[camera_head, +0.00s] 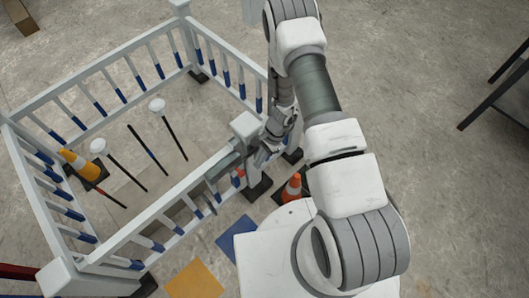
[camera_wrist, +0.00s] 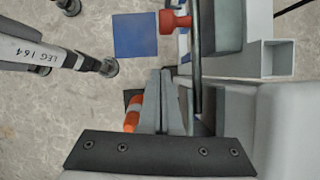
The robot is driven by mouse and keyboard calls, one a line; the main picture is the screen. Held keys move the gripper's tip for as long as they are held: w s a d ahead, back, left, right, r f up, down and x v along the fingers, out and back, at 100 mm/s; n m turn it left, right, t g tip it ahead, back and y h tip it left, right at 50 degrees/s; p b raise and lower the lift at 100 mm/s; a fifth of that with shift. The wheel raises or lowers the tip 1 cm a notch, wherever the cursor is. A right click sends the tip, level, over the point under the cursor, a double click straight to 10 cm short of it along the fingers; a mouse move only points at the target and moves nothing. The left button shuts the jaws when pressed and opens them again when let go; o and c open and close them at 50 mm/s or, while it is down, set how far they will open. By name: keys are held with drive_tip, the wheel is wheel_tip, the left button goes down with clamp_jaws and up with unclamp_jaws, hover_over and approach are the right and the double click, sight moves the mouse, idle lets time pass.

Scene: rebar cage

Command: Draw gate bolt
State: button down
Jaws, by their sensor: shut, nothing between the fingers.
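The gate bolt shows in the wrist view as a thin dark rod (camera_wrist: 197,60) with a red knob (camera_wrist: 174,22) at the top of the picture, beside a grey block. In the head view the red knob (camera_head: 240,173) is small, on the white gate (camera_head: 190,182) near its corner post (camera_head: 246,126). My gripper (camera_wrist: 163,75) is shut and empty, its fingers left of the rod and below the knob in the wrist view. In the head view my gripper (camera_head: 261,157) is beside the post. Whether it touches the post or bolt I cannot tell.
A white railing with blue-banded bars (camera_head: 100,67) encloses white-topped sticks (camera_head: 157,105) and an orange-yellow cone (camera_head: 80,163). Another orange cone (camera_head: 291,187) stands close to my gripper. Flat blue (camera_head: 239,236) and yellow (camera_head: 194,280) squares lie in front. A dark-legged table (camera_head: 500,95) is at right.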

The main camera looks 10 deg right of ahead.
sight(240, 175)
drive_tip(key=shift+s+a+r, duration=0.15)
drive_tip(key=shift+s+a, duration=0.1)
drive_tip(key=shift+a, duration=0.25)
drive_tip(key=shift+s+a+r, duration=0.2)
drive_tip(key=shift+a, duration=0.35)
drive_tip(key=shift+s+a+r, duration=0.15)
drive_tip(key=shift+s+a, duration=0.1)
drive_tip(key=shift+a, duration=0.25)
drive_tip(key=s+a, duration=0.1)
drive_tip(key=a+b, duration=0.1)
drive_tip(key=s+a+b, duration=0.1)
drive_tip(key=a, duration=0.1)
drive_tip(key=shift+s+f, duration=0.15)
drive_tip(key=shift+s, duration=0.2)
drive_tip(key=shift+s+a, duration=0.25)
drive_tip(key=shift+a, duration=0.05)
